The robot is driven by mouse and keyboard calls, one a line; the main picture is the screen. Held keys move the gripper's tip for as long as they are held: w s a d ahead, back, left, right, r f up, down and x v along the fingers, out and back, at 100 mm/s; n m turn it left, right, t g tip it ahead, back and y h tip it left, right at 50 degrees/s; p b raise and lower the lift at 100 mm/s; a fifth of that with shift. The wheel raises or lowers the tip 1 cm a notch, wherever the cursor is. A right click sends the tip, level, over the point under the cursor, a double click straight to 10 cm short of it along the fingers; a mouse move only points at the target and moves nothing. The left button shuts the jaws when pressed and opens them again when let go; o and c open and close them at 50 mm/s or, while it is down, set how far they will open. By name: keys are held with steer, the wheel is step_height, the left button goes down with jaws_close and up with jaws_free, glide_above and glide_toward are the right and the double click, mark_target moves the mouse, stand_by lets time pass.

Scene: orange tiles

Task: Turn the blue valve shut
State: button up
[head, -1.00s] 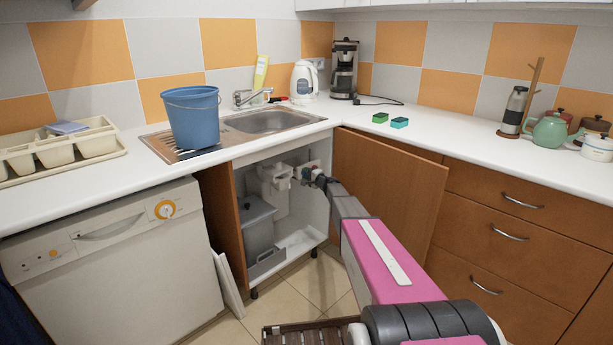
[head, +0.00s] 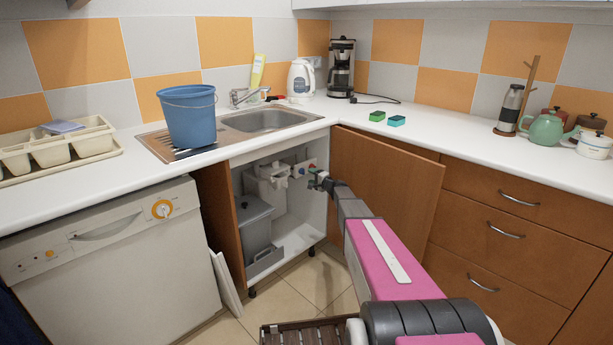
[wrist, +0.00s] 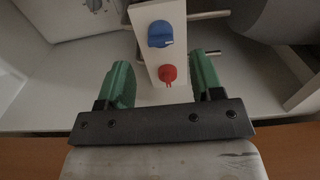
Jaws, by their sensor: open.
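The blue valve (wrist: 160,34) is a round knob on a white plate (wrist: 150,15) in the wrist view, with a ridge running roughly sideways across it. A red valve (wrist: 167,75) sits on the same plate, nearer to me. My gripper (wrist: 160,62) has green fingers, spread apart on either side of the plate's near part, with nothing held between them. The blue valve lies beyond the fingertips, apart from them. In the head view my gripper (head: 314,181) is at the open cabinet under the sink, just right of the valves.
The open cabinet door (head: 385,185) stands right of my arm. Metal pipes (wrist: 207,15) run beside the valve plate. A blue bucket (head: 188,118) stands by the sink.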

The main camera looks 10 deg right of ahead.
steer(key=v, duration=0.4)
steer(key=shift+s+d, duration=0.1)
steer(key=shift+s, duration=0.15)
steer(key=s+a+f+n+g+h, duration=0.15)
steer(key=s+a+n+g, duration=0.35)
steer(key=s, duration=0.8)
steer(key=s+a+f+n+g+h, duration=0.1)
steer(key=s+a+f+n+g, duration=0.35)
steer(key=s, duration=0.85)
steer(key=s+d+g+h, duration=0.1)
steer(key=s+h, duration=0.3)
steer(key=s, duration=0.7)
steer(key=s+d+r+n+g+h, duration=0.1)
steer(key=s+g+h, duration=0.3)
steer(key=s, duration=0.7)
steer(key=shift+d+r, duration=0.15)
steer(key=shift+d, duration=0.6)
